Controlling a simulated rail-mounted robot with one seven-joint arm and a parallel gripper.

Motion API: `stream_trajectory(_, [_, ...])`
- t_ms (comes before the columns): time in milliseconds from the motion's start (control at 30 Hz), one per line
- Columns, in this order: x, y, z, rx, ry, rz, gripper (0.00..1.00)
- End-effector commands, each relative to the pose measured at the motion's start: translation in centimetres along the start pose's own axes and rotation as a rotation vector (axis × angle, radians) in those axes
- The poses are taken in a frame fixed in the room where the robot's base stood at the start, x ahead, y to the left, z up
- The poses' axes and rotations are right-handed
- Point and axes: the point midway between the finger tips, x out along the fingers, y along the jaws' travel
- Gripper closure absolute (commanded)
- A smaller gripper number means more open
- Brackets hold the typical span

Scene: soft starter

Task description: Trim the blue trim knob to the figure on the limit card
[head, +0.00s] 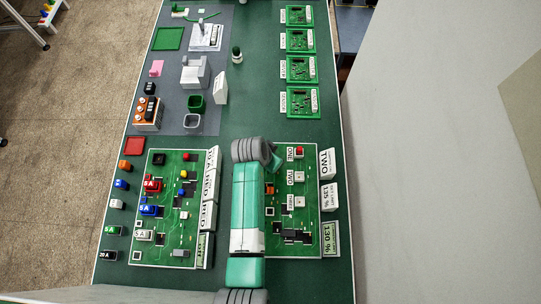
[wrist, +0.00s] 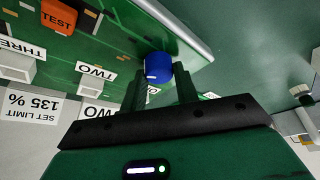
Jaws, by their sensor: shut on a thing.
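The blue trim knob (wrist: 158,64) sits on the green board near its edge in the wrist view, with a small white mark on its near side. My gripper (wrist: 161,82) is shut on the knob, one finger on each side. My arm hides the knob and the gripper in the head view. The limit card (head: 329,195) stands right of the right-hand board and reads "SET LIMIT 135 %"; it also shows upside down in the wrist view (wrist: 31,107). Below it, a pale green panel (head: 331,239) reads 130 %.
The right-hand board (head: 312,225) carries buttons labelled ONE, TWO and THREE. An orange TEST button (wrist: 58,17) shows in the wrist view. A "TWO" card (head: 327,162) stands above the limit card. Another board (head: 165,210) with coloured parts lies left of my arm.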

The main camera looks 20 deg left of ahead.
Motion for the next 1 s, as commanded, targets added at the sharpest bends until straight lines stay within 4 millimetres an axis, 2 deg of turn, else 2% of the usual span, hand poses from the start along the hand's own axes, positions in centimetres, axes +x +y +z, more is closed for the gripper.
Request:
stream_trajectory(367, [-0.06,-0.05,-0.10,0.107,0.001,0.043,0.93])
stream_trajectory(833, [-0.06,-0.02,-0.09,0.118,0.000,0.048,0.93])
stream_trajectory(867, [-0.06,-0.02,-0.09,0.118,0.000,0.048,0.68])
stream_trajectory(967, [-0.06,-0.02,-0.08,0.117,0.000,0.048,0.48])
stream_trajectory(1000, [-0.05,-0.02,-0.07,0.117,0.000,0.048,0.48])
